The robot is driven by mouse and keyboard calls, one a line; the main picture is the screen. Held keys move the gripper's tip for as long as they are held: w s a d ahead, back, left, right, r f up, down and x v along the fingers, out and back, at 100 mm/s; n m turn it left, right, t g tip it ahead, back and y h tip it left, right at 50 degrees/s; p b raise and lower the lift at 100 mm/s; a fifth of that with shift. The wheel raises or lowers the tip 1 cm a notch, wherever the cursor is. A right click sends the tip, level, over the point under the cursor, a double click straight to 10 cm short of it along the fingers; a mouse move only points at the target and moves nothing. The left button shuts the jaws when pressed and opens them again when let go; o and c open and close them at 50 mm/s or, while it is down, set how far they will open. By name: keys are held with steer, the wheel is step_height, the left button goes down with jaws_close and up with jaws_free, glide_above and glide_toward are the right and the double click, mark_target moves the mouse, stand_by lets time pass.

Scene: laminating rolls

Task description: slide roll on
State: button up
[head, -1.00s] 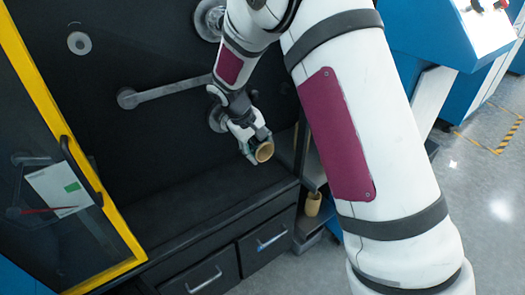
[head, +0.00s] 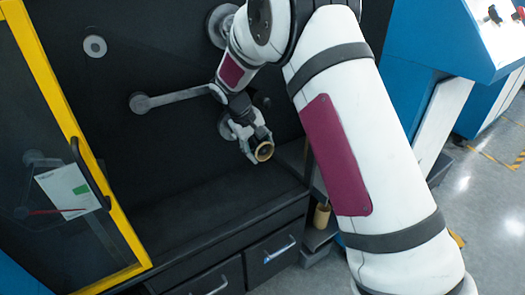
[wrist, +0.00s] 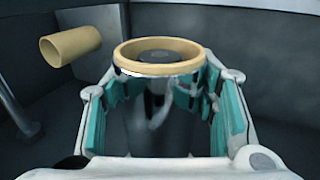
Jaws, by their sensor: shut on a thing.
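In the wrist view the dark, glossy roll (wrist: 158,115) lies between my teal-padded fingers (wrist: 165,110). Its tan core end (wrist: 120,52) shows as a ring at the far end, with a dark grey round part (wrist: 157,56) inside it.
An upper hub (head: 220,25) and a grey bar (head: 170,98) are on the wall. A yellow-framed door (head: 62,100) stands open at left. A black ledge (head: 190,220) lies below. A loose tan core (head: 321,216) stands at lower right, also in the wrist view (wrist: 70,47).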

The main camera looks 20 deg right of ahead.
steer(key=shift+w+a+b, duration=0.2)
steer(key=shift+w+a, duration=0.05)
steer(key=shift+w, duration=0.4)
steer(key=shift+w+a+b, duration=0.15)
steer(key=shift+w+a, duration=0.05)
steer(key=shift+w, duration=0.45)
steer(key=o, duration=1.3)
